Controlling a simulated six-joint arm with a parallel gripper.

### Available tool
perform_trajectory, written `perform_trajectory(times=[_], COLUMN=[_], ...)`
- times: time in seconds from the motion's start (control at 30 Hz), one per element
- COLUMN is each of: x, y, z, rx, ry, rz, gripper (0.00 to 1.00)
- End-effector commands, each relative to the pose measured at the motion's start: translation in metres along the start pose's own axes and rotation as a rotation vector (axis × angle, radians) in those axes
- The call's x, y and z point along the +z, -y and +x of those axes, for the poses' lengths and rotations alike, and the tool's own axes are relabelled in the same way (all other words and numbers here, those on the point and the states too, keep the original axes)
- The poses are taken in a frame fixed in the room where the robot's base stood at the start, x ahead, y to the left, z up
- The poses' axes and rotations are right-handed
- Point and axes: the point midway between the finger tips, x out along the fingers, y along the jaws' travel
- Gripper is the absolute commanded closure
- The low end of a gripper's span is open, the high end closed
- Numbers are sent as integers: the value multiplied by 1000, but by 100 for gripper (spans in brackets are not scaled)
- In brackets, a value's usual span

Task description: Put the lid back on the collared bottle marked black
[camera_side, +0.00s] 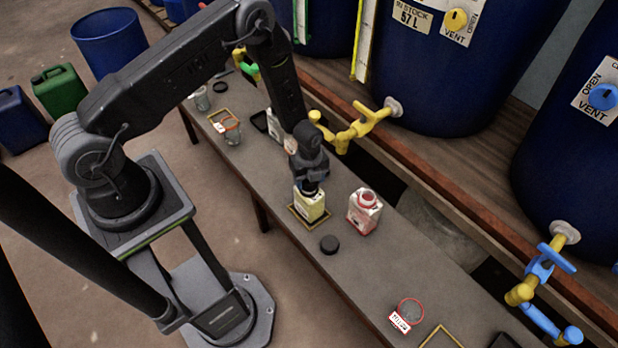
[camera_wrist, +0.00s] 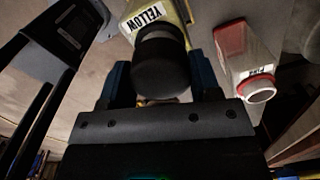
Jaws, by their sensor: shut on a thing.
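My gripper (camera_side: 309,187) points down and is shut on the black cap of a bottle labelled YELLOW (camera_side: 309,206). In the wrist view the cap (camera_wrist: 161,66) is between the blue fingers, and the bottle (camera_wrist: 146,14) shows beyond it. The bottle is upright over a yellow square frame (camera_side: 296,217); I cannot tell whether it touches the bench. A loose black lid (camera_side: 329,244) lies on the bench in front. A pale bottle (camera_side: 272,121) is partly hidden behind my arm, and its marking is not readable. No BLACK label is readable.
An uncapped bottle with a red collar (camera_side: 364,212) stands close right of the gripper. A red-rimmed jar (camera_side: 410,311) with a tag is farther right. A yellow tap (camera_side: 350,130) juts over the bench's back edge. A dark disc (camera_side: 219,88) lies at the far left end.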

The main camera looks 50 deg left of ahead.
Motion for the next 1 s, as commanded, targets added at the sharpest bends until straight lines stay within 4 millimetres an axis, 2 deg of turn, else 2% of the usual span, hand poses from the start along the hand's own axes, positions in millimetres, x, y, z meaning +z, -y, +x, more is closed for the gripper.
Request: perform_trajectory(times=[0.1, 0.13, 0.4, 0.57, 0.73, 1.0], x=[0, 0, 0, 0, 0, 0], y=[0, 0, 0, 0, 0, 0], z=[0, 0, 0, 0, 0, -2], rx=[0, 0, 0, 0, 0, 0], ry=[0, 0, 0, 0, 0, 0], rz=[0, 0, 0, 0, 0, 0], gripper=[65, 41, 15, 13, 0, 0])
